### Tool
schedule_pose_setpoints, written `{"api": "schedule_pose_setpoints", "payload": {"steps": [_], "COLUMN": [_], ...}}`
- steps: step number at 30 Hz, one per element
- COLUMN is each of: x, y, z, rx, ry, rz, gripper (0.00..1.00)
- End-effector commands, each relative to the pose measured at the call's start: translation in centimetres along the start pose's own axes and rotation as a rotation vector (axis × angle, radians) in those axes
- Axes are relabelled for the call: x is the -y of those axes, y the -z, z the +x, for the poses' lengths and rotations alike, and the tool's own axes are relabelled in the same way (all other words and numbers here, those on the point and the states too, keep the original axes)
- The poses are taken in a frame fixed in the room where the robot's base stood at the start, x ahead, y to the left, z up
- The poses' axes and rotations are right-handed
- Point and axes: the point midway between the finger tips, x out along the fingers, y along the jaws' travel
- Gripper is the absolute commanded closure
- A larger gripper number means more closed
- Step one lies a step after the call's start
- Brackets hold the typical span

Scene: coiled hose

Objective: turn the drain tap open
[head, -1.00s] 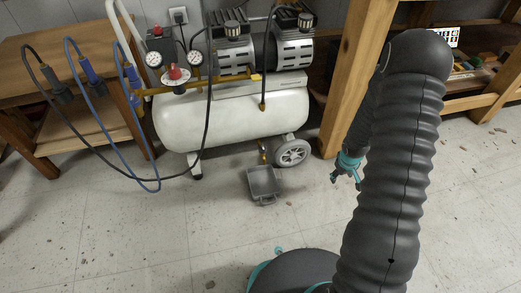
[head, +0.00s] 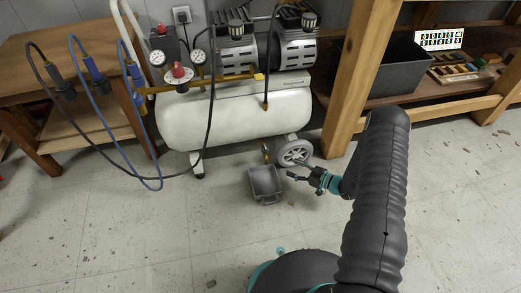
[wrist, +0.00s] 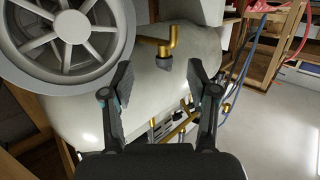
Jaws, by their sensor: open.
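The brass drain tap (head: 265,151) hangs under the white compressor tank (head: 235,118), left of the tank's wheel. In the wrist view the tap (wrist: 169,42) is an L-shaped brass piece with a dark grey end, beyond my fingers and near the wheel. My gripper (head: 295,169) is open and empty, to the right of the tap and a little lower in the head view. In the wrist view its two fingers (wrist: 160,85) are spread, with the tap above the gap between them and apart from both.
A grey tray (head: 267,200) stands on the floor below the tap, just left of my gripper. The wheel (head: 294,153) is close above my gripper. A wooden shelf post (head: 352,80) stands to the right. Black and blue hoses hang at left.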

Motion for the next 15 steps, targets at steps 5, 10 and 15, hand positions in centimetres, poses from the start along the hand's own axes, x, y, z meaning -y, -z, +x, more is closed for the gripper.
{"api": "schedule_pose_setpoints", "payload": {"steps": [5, 10, 15], "x": [0.6, 0.6, 0.7], "y": [3.0, 3.7, 4.0], "z": [-0.3, 0.3, 2.7], "rx": [-0.136, -0.163, -0.161], "ry": [0.029, 0.029, 0.031], "rz": [-0.002, -0.001, -0.001], "gripper": [0.41, 0.41, 0.41]}}
